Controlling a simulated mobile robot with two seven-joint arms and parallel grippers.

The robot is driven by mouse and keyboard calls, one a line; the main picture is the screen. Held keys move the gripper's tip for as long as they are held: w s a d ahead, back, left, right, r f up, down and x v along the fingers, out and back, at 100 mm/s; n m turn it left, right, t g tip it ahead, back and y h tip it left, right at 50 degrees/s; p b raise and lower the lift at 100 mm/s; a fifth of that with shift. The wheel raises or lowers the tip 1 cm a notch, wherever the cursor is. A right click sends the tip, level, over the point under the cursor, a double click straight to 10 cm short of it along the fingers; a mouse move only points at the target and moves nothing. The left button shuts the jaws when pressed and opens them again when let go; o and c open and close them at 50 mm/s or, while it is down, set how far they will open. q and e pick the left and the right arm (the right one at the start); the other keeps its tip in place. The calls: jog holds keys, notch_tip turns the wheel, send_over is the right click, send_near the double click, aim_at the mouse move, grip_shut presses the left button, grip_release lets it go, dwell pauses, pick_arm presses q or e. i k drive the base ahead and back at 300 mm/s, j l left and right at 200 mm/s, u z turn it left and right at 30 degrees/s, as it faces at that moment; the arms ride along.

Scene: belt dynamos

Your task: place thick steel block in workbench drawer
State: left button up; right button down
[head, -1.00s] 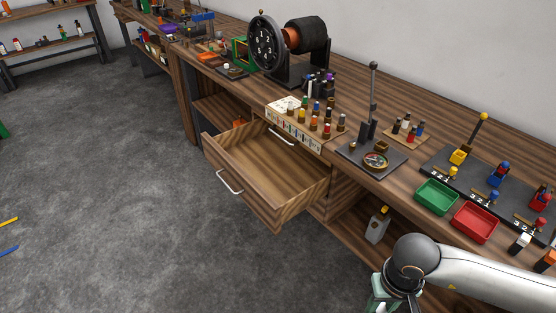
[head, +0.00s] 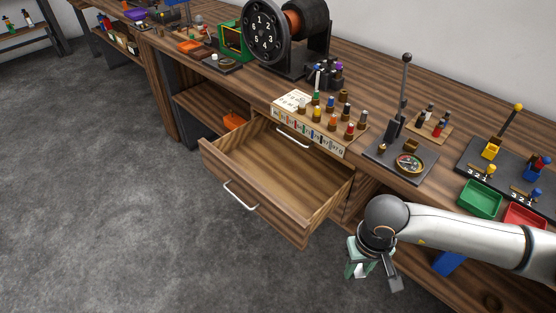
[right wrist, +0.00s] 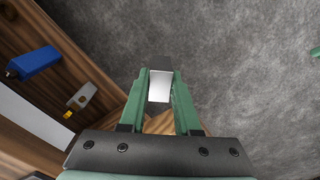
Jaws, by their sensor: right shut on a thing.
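The thick steel block (right wrist: 160,86) shows as a pale, bright face between the green fingers of my right gripper (right wrist: 159,95) in the right wrist view. In the head view my right gripper (head: 361,268) points down at the lower right, over the floor in front of the workbench, and only a small white bit of the block shows. The gripper is shut on the block. The workbench drawer (head: 262,208) is pulled open and looks empty. It lies to the left of the gripper, which is clear of it. My left gripper is not in view.
The bench top holds a labelled rack of coloured pegs (head: 318,125), a dark lever stand (head: 402,160), a green tray (head: 481,199) and a red tray (head: 524,216). A blue object (head: 449,262) sits on the lower shelf behind my right arm. The floor left of the drawer is clear.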

aim_at(273, 171)
jog(key=i+j, duration=0.95)
jog(key=i, duration=0.25)
